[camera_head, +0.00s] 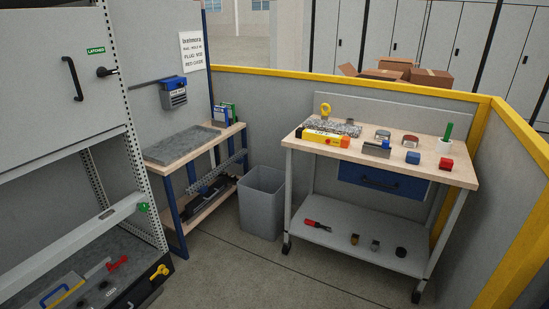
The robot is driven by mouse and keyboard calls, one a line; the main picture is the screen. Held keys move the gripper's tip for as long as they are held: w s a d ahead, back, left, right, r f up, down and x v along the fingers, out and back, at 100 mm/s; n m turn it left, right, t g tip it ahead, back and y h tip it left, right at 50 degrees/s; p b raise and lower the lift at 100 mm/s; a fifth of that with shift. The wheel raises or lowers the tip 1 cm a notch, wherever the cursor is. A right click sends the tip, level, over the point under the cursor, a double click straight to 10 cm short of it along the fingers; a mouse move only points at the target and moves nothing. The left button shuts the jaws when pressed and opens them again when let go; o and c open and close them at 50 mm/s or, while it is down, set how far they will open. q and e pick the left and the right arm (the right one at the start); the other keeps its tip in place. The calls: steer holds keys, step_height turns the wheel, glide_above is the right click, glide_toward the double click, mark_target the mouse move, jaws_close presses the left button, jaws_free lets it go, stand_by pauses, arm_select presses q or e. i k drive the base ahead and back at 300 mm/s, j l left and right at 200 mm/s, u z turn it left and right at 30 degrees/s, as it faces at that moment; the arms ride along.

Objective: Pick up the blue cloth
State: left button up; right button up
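No item is plainly recognisable as a blue cloth. Neither of my grippers is in view.
A grey bin (262,203) stands between the workbench and a wooden shelf unit (190,148). A yellow-topped barrier (375,87) runs behind the workbench. The floor (235,265) in front is clear.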

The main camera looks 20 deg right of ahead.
mark_target(412, 157)
steer(key=z, duration=1.7)
steer(key=i+j+z, duration=0.1)
steer(key=i+j, duration=1)
